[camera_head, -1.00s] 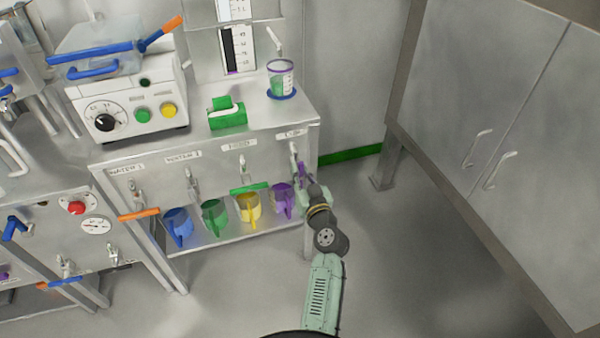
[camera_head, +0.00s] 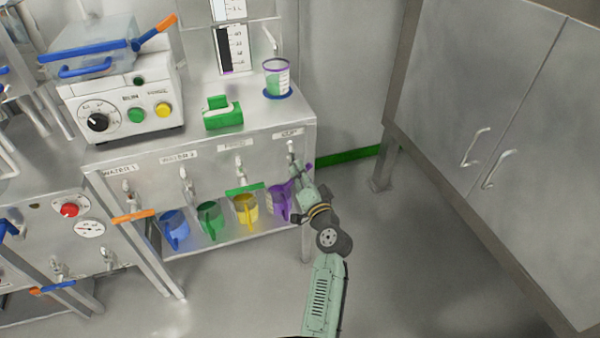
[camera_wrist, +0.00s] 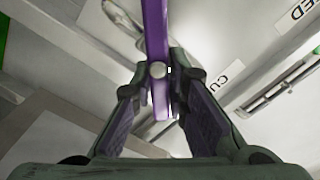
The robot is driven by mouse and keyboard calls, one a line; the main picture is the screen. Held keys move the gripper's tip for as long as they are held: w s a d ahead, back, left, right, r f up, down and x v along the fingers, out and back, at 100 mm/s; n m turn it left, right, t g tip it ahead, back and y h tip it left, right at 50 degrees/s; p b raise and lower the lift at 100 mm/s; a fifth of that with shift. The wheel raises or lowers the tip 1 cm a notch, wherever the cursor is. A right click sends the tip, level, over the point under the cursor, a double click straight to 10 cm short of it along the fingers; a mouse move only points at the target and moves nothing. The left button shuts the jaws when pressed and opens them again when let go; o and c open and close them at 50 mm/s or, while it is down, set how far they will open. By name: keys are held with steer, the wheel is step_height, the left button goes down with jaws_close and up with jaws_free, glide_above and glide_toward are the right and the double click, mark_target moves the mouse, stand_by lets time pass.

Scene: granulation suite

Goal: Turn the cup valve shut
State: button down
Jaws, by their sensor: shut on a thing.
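The cup valve (camera_head: 291,148) is on the front panel at the right end of the steel bench, under the label CUP. My gripper (camera_wrist: 158,90) is shut on the lever. In the head view my gripper (camera_head: 297,172) is at the valve, above and beside a purple cup (camera_head: 279,202).
Yellow (camera_head: 246,210), green (camera_head: 210,218) and blue (camera_head: 174,228) cups stand left of the purple cup on the lower shelf (camera_head: 225,240). A beaker (camera_head: 277,78) stands on the bench top. Grey cabinets (camera_head: 490,110) are on the right, with open floor between.

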steer(key=m, duration=0.3)
steer(key=d+m, duration=0.1)
steer(key=shift+f+m+p, duration=0.3)
steer(key=shift+m, duration=0.1)
steer(key=shift+f+m+p, duration=0.15)
steer(key=shift+m+p, duration=0.05)
steer(key=shift+m, duration=0.55)
steer(key=shift+f+m+p, duration=0.15)
steer(key=shift+m, duration=0.6)
steer(key=shift+f, duration=0.1)
steer(key=c, duration=1.8)
jaws_free()
steer(key=shift+o, duration=1.3)
steer(key=shift+a, duration=0.15)
steer(key=v, duration=0.7)
steer(key=shift+s, duration=0.2)
